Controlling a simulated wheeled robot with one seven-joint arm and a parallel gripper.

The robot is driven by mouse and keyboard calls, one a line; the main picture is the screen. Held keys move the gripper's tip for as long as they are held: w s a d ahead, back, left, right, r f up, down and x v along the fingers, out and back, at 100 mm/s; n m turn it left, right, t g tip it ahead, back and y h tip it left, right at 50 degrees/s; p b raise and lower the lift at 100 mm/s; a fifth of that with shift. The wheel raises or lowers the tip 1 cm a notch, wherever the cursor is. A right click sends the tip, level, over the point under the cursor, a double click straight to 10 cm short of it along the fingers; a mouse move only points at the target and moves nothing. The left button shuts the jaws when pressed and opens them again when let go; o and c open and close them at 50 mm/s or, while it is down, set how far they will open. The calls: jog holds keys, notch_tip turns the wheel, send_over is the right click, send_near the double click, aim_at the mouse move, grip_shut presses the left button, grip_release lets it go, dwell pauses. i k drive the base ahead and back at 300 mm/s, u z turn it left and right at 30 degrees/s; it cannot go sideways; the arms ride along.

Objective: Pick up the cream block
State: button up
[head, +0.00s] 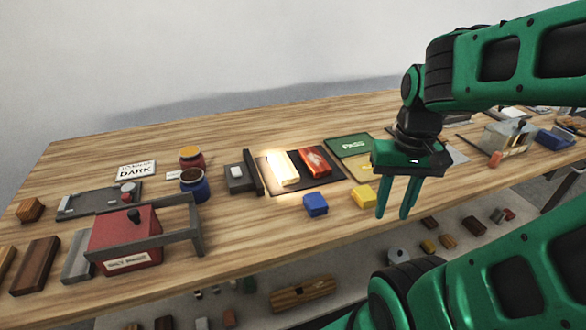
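The cream block (281,168) lies on the left half of a dark tray (323,182) on the wooden table. It is brightly lit, and its edges are washed out. A red-orange block (316,161) lies to its right on the same tray. My gripper (392,215) is to the right of the tray, over the table's front part, pointing down. Its two green fingers are apart, with nothing visible between them. It is clear of the cream block.
A blue block (315,205) and a yellow block (363,196) sit in front of the tray. A dark grey device (239,178) stands close on its left. A green PASS pad (349,145) lies behind right. A red box with a grey frame (125,240) stands front left.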

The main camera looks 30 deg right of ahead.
aim_at(284, 171)
jog(key=z, duration=2.55)
jog(key=k, duration=1.8)
jog(key=u, duration=0.65)
jog(key=i, duration=1)
